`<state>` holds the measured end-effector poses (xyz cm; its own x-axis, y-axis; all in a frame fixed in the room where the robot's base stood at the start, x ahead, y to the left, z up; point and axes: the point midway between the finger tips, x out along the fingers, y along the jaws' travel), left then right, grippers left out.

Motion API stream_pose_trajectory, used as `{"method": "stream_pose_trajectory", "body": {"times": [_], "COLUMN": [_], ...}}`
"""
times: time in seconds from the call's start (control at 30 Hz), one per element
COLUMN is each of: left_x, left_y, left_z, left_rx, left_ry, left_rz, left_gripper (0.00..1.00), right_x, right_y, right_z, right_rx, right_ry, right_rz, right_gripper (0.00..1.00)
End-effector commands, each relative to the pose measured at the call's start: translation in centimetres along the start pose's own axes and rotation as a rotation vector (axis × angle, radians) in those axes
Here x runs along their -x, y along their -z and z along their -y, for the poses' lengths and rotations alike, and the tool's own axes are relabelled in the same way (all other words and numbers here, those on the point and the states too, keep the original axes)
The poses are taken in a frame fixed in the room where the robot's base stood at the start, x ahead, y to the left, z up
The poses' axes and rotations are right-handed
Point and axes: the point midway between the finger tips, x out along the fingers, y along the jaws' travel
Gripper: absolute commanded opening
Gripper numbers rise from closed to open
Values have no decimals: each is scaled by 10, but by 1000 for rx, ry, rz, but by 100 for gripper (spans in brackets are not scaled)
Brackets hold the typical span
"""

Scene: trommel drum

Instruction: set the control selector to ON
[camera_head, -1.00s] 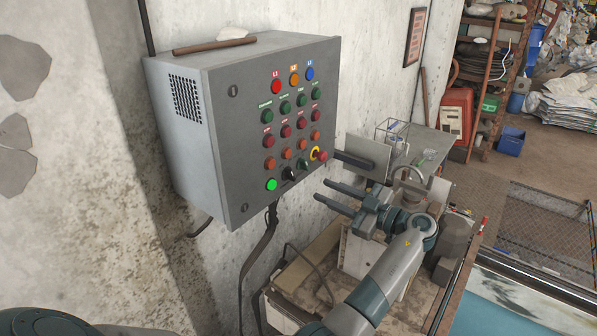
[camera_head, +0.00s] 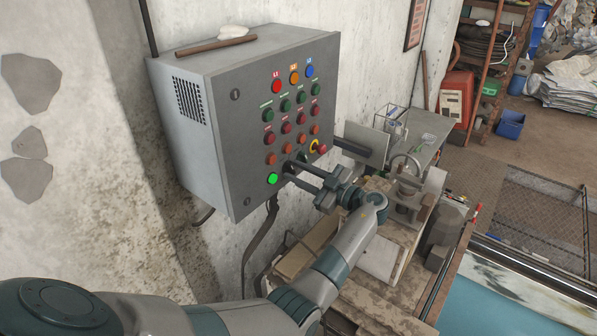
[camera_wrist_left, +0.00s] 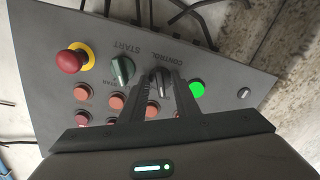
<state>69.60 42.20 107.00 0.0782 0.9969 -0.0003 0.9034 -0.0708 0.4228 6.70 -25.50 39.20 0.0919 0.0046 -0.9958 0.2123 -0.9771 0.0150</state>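The control selector is a black knob marked CONTROL, low on the grey control box; it shows in the left wrist view (camera_wrist_left: 165,82). In the head view my left gripper's fingers mostly cover it. My left gripper (camera_head: 289,170) is at the panel face, its two fingers apart. In the left wrist view the fingertips (camera_wrist_left: 166,76) lie on either side of the black knob; I cannot tell whether they touch it. The selector's exact setting is not clear. My right gripper is not in view.
The lit green button (camera_wrist_left: 197,89) is close beside the selector. On its other side are the green START selector (camera_wrist_left: 122,69) and the red emergency stop (camera_wrist_left: 72,60) on a yellow ring. Rows of buttons lie above. A cluttered bench (camera_head: 300,257) stands below right of the box (camera_head: 228,150).

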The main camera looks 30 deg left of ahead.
Motion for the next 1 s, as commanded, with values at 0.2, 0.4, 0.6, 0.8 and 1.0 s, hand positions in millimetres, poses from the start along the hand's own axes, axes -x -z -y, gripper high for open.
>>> {"method": "stream_pose_trajectory", "body": {"times": [0.2, 0.4, 0.6, 0.8, 1.0], "left_x": [0, 0, 0, 0, 0], "left_y": [0, 0, -1, -3, -5], "left_z": [0, 0, 1, 2, 4], "left_rx": [0, -1, -22, -92, -221], "left_ry": [0, 0, 0, 0, 1], "left_rz": [0, 0, 0, 0, 0], "left_gripper": [0, 0, 0, 0, 0], "right_x": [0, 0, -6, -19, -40], "right_y": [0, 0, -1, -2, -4], "right_z": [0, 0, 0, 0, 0], "right_rx": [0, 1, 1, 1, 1], "right_ry": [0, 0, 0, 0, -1], "right_rz": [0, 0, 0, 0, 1], "right_gripper": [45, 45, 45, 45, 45]}}
